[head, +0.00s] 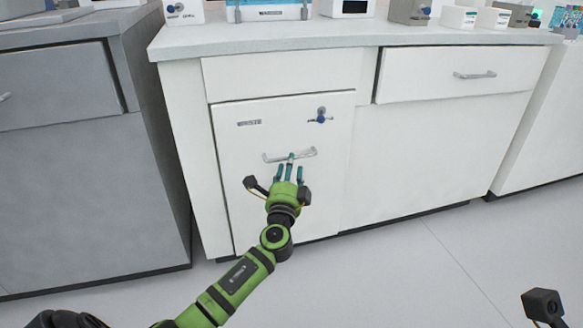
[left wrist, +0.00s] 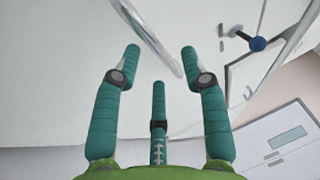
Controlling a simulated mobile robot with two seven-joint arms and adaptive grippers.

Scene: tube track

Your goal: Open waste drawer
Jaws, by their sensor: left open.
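The waste drawer (head: 240,190) is a tall white front with a small dark label at its upper left, and it is closed flush with the cabinet. Its silver bar handle (head: 306,152) runs across the upper middle. My left gripper (head: 289,168) is green with teal fingers and is open in front of the drawer. One fingertip overlaps the handle in the head view. In the left wrist view the handle (left wrist: 150,40) passes just ahead of the spread fingers (left wrist: 160,60), with nothing gripped. I cannot tell whether a finger touches it.
A blue-knobbed fitting (head: 320,117) sticks out above the handle's right end. A closed wide drawer (head: 450,76) is to the right. A grey cabinet (head: 80,190) stands at left. Lab devices line the countertop (head: 330,31). The floor (head: 420,265) in front is clear.

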